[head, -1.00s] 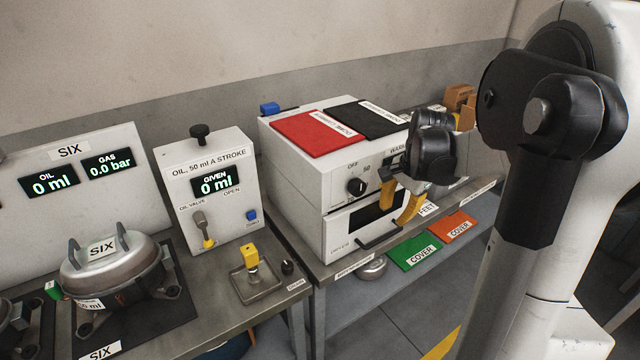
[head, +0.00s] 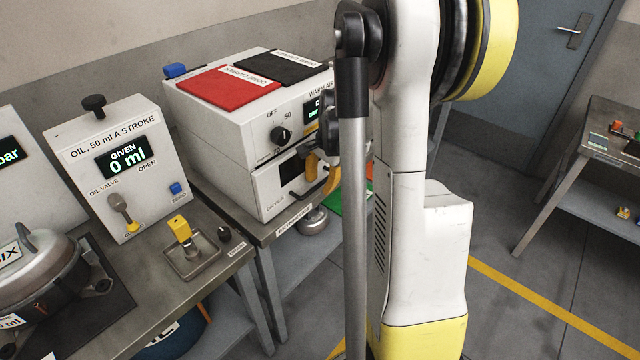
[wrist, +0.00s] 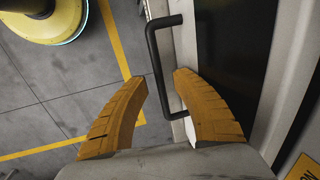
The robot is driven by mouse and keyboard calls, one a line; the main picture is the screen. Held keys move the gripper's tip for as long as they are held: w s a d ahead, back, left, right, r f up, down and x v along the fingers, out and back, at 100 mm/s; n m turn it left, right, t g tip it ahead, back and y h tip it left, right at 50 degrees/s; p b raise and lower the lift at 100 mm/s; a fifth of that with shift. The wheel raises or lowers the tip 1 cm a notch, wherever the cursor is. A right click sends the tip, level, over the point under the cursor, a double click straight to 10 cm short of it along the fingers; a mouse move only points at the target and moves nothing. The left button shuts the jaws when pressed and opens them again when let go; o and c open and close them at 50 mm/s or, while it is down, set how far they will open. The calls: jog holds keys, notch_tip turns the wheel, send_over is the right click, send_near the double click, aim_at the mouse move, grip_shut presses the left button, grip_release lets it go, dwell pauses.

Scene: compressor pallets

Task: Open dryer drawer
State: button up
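The dryer (head: 262,190) is the white lower box with a dark window, under a white control unit (head: 255,130). Its drawer front looks shut in the head view, though my arm hides its right part. The black bar handle (wrist: 154,62) is in the wrist view, beside the drawer's pale edge and dark window (wrist: 232,45). My gripper (wrist: 160,77) is open, with the handle's bar lying between its two yellow fingertips; I see no finger closed on it. In the head view my gripper (head: 320,178) is at the dryer's front, partly hidden by my arm.
An oil unit (head: 120,165) and a small tray (head: 192,262) stand on the bench to the left. Red (head: 228,92) and black (head: 285,68) pads lie on the control unit. A green cover (head: 352,198) is on the lower shelf. Open floor lies to the right.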

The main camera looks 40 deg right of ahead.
grip_shut()
jog(key=s+d+p, duration=0.1)
jog(key=s, duration=2.1)
jog(key=shift+d, duration=0.3)
jog(key=c, duration=0.7)
grip_release()
jog(key=o, duration=0.7)
